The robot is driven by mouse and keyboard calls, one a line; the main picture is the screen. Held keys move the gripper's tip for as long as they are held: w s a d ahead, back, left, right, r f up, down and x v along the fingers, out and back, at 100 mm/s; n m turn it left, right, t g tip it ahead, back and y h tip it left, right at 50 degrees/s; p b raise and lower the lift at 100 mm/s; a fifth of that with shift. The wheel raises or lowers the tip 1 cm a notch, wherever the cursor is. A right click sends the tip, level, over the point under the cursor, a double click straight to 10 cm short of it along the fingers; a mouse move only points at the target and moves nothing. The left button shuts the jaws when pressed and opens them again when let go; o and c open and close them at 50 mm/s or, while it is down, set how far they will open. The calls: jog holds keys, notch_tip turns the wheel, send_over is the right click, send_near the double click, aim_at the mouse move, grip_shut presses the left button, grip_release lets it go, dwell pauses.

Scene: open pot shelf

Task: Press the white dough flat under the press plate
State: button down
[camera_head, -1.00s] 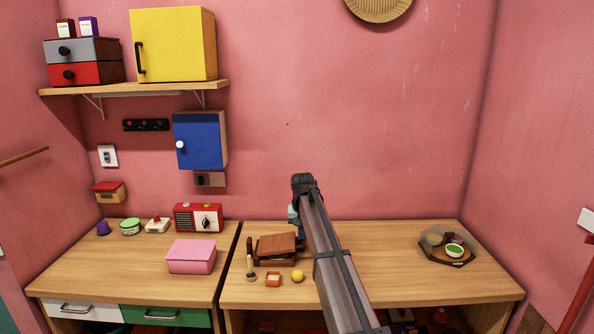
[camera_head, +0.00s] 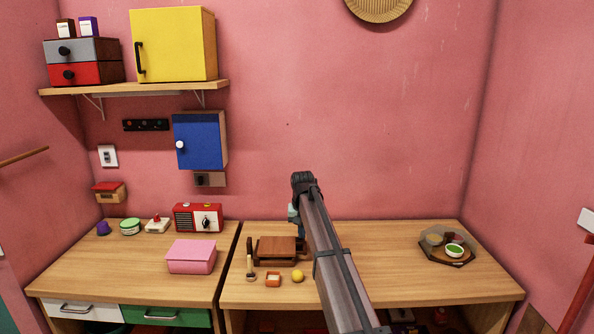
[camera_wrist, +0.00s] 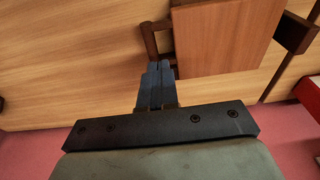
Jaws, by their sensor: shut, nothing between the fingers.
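The wooden press (camera_head: 278,249) stands on the right worktop, left of my arm, with its brown plate lying nearly level. In the wrist view the plate (camera_wrist: 225,35) fills the upper right, with a dark bracket-like wooden part (camera_wrist: 149,38) at its left edge. My gripper (camera_wrist: 160,72) is shut and empty, its fingertips close to the plate's lower left corner; I cannot tell whether they touch. In the head view my gripper is mostly hidden behind my arm. The white dough is not visible in either current view.
A pink box (camera_head: 191,257) is on the left worktop. A dark tray (camera_head: 430,252) with small bowls is far right. The worktop between my arm and tray is clear.

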notch_tip(320, 180, up, 6)
jog(key=shift+f, duration=0.1)
dwell(0.7)
jog(key=shift+a, duration=0.1)
